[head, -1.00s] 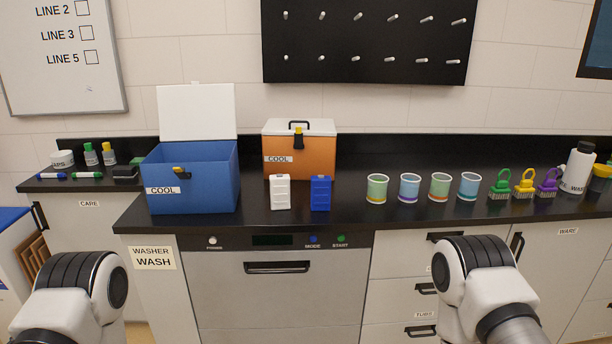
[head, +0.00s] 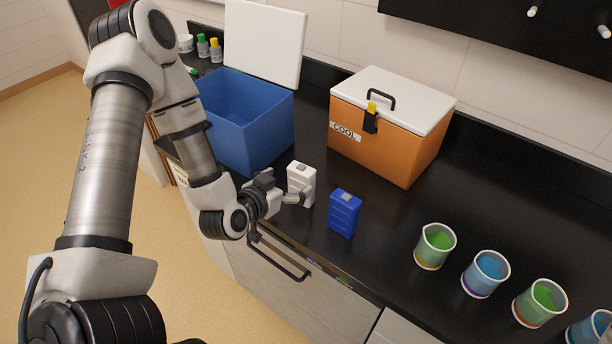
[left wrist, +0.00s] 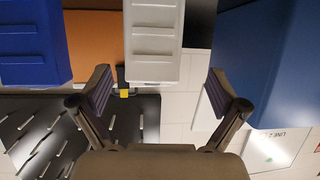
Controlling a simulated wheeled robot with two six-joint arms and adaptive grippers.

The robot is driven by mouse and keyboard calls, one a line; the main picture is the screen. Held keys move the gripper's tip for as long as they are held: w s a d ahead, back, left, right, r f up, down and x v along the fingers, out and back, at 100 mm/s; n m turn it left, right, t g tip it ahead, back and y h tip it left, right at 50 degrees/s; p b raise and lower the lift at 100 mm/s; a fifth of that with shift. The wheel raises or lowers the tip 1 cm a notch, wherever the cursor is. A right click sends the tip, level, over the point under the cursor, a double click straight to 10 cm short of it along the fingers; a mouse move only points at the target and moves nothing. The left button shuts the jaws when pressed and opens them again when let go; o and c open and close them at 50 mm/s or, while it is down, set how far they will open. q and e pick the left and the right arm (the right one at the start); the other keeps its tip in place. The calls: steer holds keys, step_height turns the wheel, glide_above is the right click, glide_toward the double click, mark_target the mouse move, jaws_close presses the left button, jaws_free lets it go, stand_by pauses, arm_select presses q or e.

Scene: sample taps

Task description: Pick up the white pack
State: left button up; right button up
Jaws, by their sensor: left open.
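The white pack (head: 301,183) stands upright on the black counter, between the open blue cooler and the blue pack. My left gripper (head: 292,192) is at the pack's front, its fingers reaching toward it. In the left wrist view the left gripper (left wrist: 160,95) is open, with one finger on each side. The white pack (left wrist: 154,45) shows between and beyond the fingertips, with visible gaps at both sides. My right gripper is not in view.
The blue pack (head: 344,213) stands close to the right. The open blue cooler (head: 262,135) is just left and behind; the closed orange cooler (head: 373,141) stands behind. Several cups, including a green one (head: 434,247), line the counter (head: 385,225) at right.

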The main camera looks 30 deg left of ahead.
mark_target(298, 179)
arm_select(q)
steer(key=shift+w+d+p, duration=0.5)
steer(key=shift+w+p, duration=0.3)
steer(key=shift+w, duration=0.05)
steer(key=x, duration=0.3)
steer(key=shift+w+f, duration=0.25)
steer(key=shift+f, duration=0.05)
steer(key=shift+w+a+f, duration=0.1)
steer(key=shift+w+f, duration=0.05)
steer(key=shift+a, duration=0.1)
steer(key=shift+s+r, duration=0.2)
steer(key=shift+s, duration=0.2)
steer(key=c, duration=0.3)
steer(key=shift+s, duration=0.1)
steer(key=c, duration=1.1)
steer(key=shift+w, duration=0.2)
steer(key=shift+r, duration=0.1)
